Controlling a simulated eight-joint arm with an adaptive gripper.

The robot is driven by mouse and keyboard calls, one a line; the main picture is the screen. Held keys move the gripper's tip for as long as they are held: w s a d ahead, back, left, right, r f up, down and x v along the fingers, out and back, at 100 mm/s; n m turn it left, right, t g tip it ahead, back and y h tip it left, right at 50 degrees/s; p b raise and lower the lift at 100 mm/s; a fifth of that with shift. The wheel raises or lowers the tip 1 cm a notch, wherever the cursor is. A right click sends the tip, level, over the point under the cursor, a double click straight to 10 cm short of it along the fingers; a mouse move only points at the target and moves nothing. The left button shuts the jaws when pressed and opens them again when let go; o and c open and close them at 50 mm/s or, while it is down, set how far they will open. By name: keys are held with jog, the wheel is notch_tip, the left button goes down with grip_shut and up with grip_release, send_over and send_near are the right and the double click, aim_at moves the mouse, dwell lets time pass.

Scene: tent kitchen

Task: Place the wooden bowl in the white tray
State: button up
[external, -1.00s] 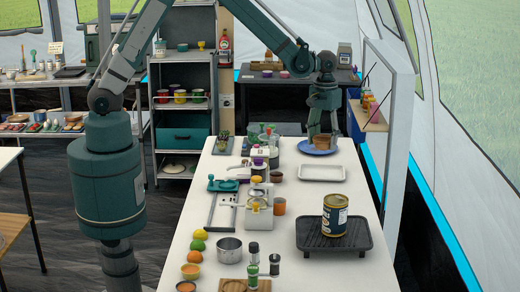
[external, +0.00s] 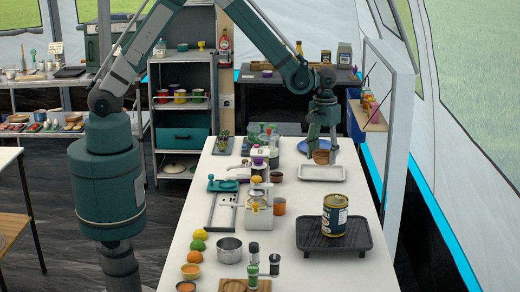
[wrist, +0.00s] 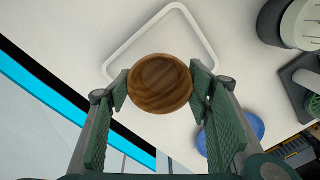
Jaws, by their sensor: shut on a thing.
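The wooden bowl (wrist: 160,82) is brown and round, held between the two fingers of my gripper (wrist: 160,88) in the wrist view. In the external view my gripper (external: 322,150) is shut on the bowl (external: 321,157) above the far edge of the white tray. The white tray (external: 321,180) is rectangular and shallow, with its inside looking empty. In the wrist view the tray's rim (wrist: 112,62) shows beyond the bowl, which overlaps its near part. Whether the bowl touches the tray cannot be told.
A blue plate (external: 304,146) lies just behind the tray. A black grill tray (external: 310,237) with a large can (external: 335,216) on it stands in front. Jars, a juicer (external: 258,215) and other kitchen things stand to the left. The white table's right edge is close to the tray.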

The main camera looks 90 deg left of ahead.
aim_at(322, 174)
jog(key=shift+f, duration=0.3)
jog(key=shift+f, duration=1.85)
jog(key=shift+f+b, duration=0.2)
jog(key=shift+b, duration=0.15)
jog(key=o, duration=0.9)
jog(key=shift+r, duration=0.25)
notch_tip(322, 174, up, 12)
jog(key=shift+f+p, duration=0.1)
jog(key=shift+p, duration=0.65)
